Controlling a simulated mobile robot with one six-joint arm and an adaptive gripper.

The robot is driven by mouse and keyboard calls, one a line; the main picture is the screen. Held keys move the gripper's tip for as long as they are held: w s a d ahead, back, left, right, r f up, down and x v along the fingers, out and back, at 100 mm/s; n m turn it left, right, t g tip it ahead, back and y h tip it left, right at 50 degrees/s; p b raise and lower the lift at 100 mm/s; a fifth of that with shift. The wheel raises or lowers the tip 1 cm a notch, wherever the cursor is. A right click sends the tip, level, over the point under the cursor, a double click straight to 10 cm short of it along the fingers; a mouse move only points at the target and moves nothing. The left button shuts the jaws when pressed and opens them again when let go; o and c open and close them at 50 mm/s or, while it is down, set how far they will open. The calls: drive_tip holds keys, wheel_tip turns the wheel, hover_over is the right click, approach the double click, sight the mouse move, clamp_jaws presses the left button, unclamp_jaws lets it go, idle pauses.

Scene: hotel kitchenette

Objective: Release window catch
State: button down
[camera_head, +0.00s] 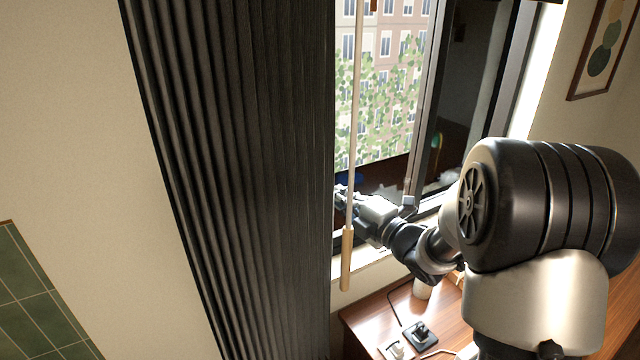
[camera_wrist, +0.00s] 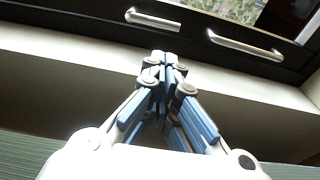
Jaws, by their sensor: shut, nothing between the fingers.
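The dark-framed window (camera_head: 427,120) stands behind my arm in the head view. In the wrist view, two silvery handle-like bars sit on its dark lower frame (camera_wrist: 90,18): a left bar (camera_wrist: 152,19) and a right bar (camera_wrist: 246,45). I cannot tell which one is the catch. My gripper (camera_wrist: 163,62) is shut and empty, its fingertips below the left bar and apart from it in the picture. In the head view my gripper (camera_head: 343,196) is at the window's lower left, by the curtain edge, partly behind a hanging rod.
A dark pleated curtain (camera_head: 235,170) hangs left of the window. The thin rod with a wooden grip (camera_head: 347,260) hangs in front of my gripper. Below is a pale sill (camera_wrist: 60,65) and a wooden desk (camera_head: 375,312) with a black item (camera_head: 420,335) and cables.

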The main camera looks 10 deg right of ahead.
drive_tip(key=x, duration=0.9)
drive_tip(key=shift+w+a, duration=0.2)
drive_tip(key=shift+w, duration=0.15)
